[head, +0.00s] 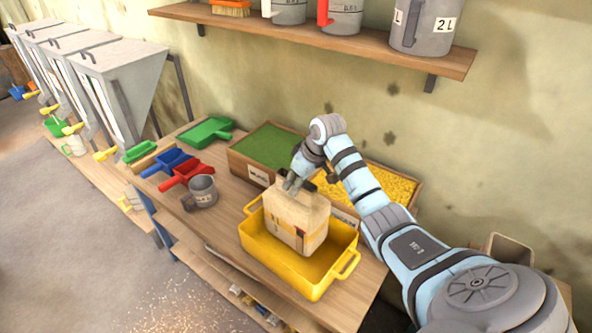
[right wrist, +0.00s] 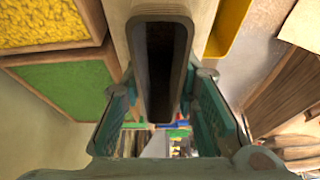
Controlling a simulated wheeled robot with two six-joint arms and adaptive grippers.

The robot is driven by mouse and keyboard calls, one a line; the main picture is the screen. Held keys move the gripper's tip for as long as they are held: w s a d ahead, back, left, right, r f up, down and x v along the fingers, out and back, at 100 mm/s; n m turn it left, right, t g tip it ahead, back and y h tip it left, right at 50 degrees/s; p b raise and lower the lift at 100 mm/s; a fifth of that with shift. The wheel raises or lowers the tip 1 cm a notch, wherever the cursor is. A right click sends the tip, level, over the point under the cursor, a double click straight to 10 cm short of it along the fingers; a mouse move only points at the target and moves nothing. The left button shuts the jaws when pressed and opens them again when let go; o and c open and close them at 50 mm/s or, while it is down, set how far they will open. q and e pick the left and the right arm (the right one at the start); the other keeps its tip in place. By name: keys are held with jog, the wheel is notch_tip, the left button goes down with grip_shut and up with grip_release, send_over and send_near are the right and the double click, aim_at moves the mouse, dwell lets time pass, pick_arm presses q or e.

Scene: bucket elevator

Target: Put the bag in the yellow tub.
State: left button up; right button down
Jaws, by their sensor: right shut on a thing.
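The tan paper bag (head: 297,217) is upright, its lower part inside the yellow tub (head: 262,254) on the table. I cannot tell whether its base touches the tub floor. My right gripper (head: 294,184) is shut on the bag's top from above. In the right wrist view the fingers (right wrist: 165,112) flank the bag (right wrist: 143,25), whose mouth is open and dark inside. A yellow wall of the tub (right wrist: 229,26) shows beside it. My left gripper is not in view.
Behind the tub are wooden bins of green grain (head: 270,146) and yellow grain (head: 385,182). A wall shelf (head: 330,41) is above.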

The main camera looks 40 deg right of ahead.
notch_tip(320, 180, down, 3)
jog(key=shift+r, duration=0.15)
jog(key=c, duration=1.2)
grip_release()
jog(key=shift+c, duration=0.2)
jog(key=shift+s+a, duration=0.1)
jog(key=shift+r, duration=0.1)
jog(key=v, duration=1.2)
jog(key=shift+s+b, duration=0.1)
jog(key=shift+b, duration=0.3)
